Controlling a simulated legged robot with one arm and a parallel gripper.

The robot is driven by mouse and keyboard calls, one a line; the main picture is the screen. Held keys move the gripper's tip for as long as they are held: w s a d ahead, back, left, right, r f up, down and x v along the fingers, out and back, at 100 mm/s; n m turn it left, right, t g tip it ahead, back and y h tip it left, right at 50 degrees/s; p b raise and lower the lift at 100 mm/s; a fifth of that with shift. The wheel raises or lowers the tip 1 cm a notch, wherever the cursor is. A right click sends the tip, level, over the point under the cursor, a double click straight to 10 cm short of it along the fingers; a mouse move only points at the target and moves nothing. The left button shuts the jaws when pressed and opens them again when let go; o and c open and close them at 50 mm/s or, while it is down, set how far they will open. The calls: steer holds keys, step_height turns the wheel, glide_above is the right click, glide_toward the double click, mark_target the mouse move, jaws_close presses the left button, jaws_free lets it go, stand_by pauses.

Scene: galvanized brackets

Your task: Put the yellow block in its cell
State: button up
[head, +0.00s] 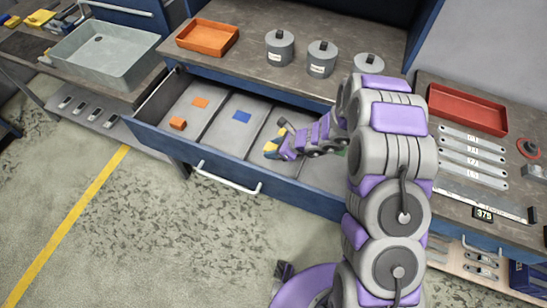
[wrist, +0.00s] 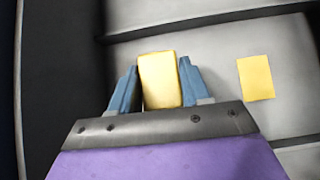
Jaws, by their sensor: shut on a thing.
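The yellow block (wrist: 160,80) stands between the two blue fingers of my gripper (wrist: 155,88), which is shut on it, in the wrist view. In the head view the block (head: 270,147) and my gripper (head: 274,148) are over the front part of the open drawer (head: 228,165). A flat yellow patch (wrist: 256,78) lies on the drawer floor to the right of the block in the wrist view. The block appears between the same two dividers as this patch. I cannot tell whether its underside touches the floor.
An orange block (head: 178,123) and an orange patch (head: 200,102) are in the left cell. The cell beside it has a blue patch (head: 242,116) and looks empty. My arm hides much of the drawer's right side. Grey canisters (head: 321,60) and an orange tray (head: 208,38) stand on the bench behind.

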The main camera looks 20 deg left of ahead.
mark_target(274, 161)
steer(key=shift+f+b, duration=0.45)
steer(key=shift+f, duration=2.35)
steer(key=o, duration=1.2)
steer(key=shift+c, duration=0.2)
steer(key=shift+r, duration=0.1)
steer(key=p+v, duration=0.2)
steer(key=v, duration=1)
